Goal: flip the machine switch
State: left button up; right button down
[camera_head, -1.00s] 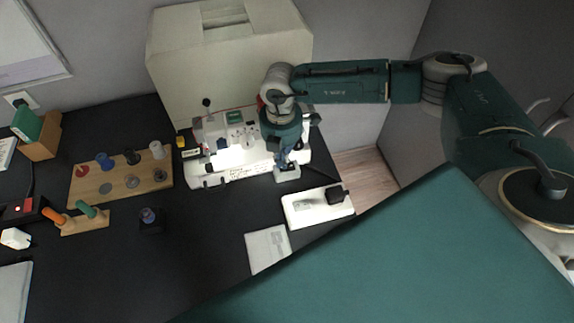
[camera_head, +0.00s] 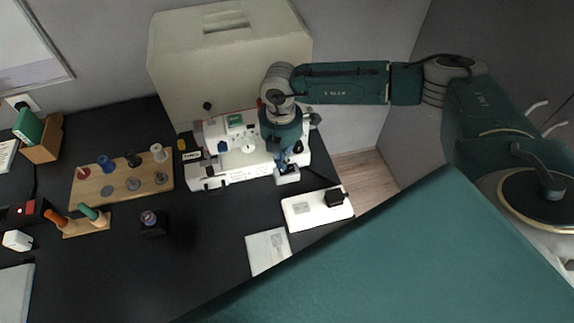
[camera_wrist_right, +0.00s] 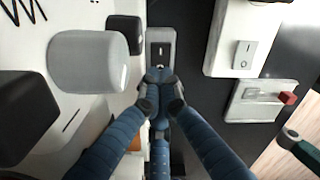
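The white sewing machine (camera_head: 240,170) stands on the black desk in front of its cream cover; its work area looks unlit. In the right wrist view a small switch (camera_wrist_right: 160,48) with a dark rocker in a grey plate sits just beyond my fingertips. My right gripper (camera_wrist_right: 161,88) has its blue fingers drawn together, with nothing seen between them. The fingertips cover the lower edge of the switch; I cannot tell whether they touch it. In the head view the right gripper (camera_head: 287,168) points down at the machine's right end. My left gripper is not in view.
A white block with a grey rocker plate (camera_head: 304,209) and a black piece (camera_head: 334,196) lies right of the machine, near a pale card (camera_head: 268,250). A wooden spool board (camera_head: 120,184) stands left. The desk's front middle is clear.

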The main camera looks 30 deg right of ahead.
aim_at(282, 171)
jog(key=shift+r+p, duration=1.55)
jog(key=shift+r, duration=1)
jog(key=shift+s+f, duration=0.1)
